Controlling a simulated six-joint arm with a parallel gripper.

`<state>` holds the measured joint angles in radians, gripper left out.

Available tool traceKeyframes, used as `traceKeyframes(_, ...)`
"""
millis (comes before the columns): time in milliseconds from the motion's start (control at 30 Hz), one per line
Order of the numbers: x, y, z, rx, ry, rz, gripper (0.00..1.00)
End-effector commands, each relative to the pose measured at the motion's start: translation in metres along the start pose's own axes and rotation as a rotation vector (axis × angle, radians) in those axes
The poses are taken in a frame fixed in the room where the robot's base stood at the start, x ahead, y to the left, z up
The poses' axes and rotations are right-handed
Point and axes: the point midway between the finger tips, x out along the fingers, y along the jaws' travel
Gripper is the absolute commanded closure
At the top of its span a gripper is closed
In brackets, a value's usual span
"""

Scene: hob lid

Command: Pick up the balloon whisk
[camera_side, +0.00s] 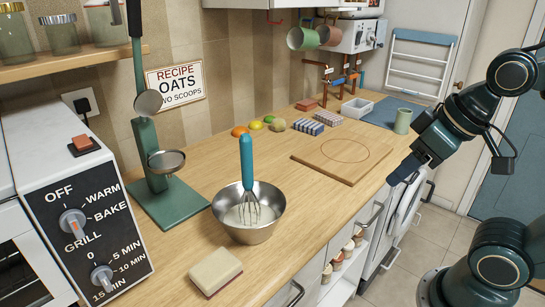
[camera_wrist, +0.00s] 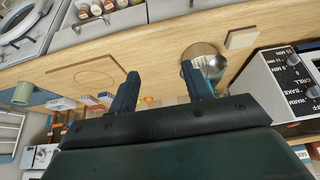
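The balloon whisk (camera_side: 247,170) has a blue handle and wire loops. It stands upright, slightly tilted, in a steel bowl (camera_side: 265,228) on the wooden counter. The loops' lower ends are in pale contents in the bowl. My gripper (camera_side: 396,178) is at the right, over the counter's front edge and well apart from the whisk. In the wrist view my gripper (camera_wrist: 161,82) has its two dark fingers wide apart with nothing between them.
A green stand (camera_side: 150,165) with a ladle and strainer rises left of the bowl. A sponge (camera_side: 215,271) lies in front. A wooden board (camera_side: 343,158) lies right of the bowl. Fruit and striped packets line the wall. A control panel (camera_side: 88,225) stands at left.

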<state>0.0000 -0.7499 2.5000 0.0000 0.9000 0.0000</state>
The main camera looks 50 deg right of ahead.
Motion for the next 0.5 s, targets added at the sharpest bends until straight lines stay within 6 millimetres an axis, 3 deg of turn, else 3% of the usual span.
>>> traceKeyframes(300, -0.001, 0.000, -0.002, -0.007, -0.001, 0.000, 0.51)
traceKeyframes(500, -0.006, -0.003, -0.018, -0.078, -0.023, -0.007, 0.51)
